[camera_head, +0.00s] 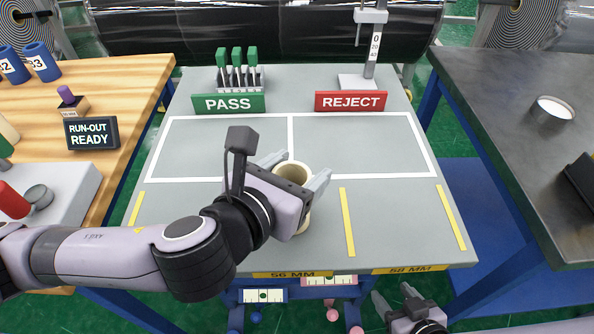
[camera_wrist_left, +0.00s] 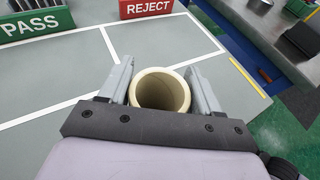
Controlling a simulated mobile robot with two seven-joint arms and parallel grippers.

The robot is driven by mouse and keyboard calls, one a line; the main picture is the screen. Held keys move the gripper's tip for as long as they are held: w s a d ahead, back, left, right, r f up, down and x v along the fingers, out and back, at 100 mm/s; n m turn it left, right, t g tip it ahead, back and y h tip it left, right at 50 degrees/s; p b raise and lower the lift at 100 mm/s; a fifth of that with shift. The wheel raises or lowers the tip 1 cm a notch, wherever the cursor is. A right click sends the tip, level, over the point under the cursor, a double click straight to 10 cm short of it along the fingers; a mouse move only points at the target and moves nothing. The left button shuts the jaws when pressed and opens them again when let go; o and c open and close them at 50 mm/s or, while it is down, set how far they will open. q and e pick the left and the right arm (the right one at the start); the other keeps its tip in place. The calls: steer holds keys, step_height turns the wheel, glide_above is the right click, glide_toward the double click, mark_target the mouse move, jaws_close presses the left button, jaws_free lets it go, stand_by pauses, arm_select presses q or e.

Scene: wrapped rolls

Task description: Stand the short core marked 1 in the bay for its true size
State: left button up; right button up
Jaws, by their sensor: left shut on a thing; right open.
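A short cream core (camera_head: 293,164), a hollow tube, is upright between the fingers of my left gripper (camera_head: 296,171), which is shut on it. The left wrist view looks into its open top (camera_wrist_left: 160,93); no number shows on it. It is over the grey table, left of the middle yellow line (camera_head: 347,222). I cannot tell whether its base touches the table. The front edge carries a 56 MM label (camera_head: 292,274) and a 58 MM label (camera_head: 405,269). My right gripper (camera_head: 408,299) is open and empty, low in front of the table.
Green PASS (camera_head: 229,103) and red REJECT (camera_head: 351,101) signs stand behind two white-outlined areas. A rack with green-handled tools (camera_head: 238,75) and a gauge stand (camera_head: 371,60) are at the back. A RUN-OUT READY display (camera_head: 91,133) is left. The right-hand table area is clear.

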arm_select(q)
steer(key=shift+f, duration=0.15)
steer(key=o, duration=1.2)
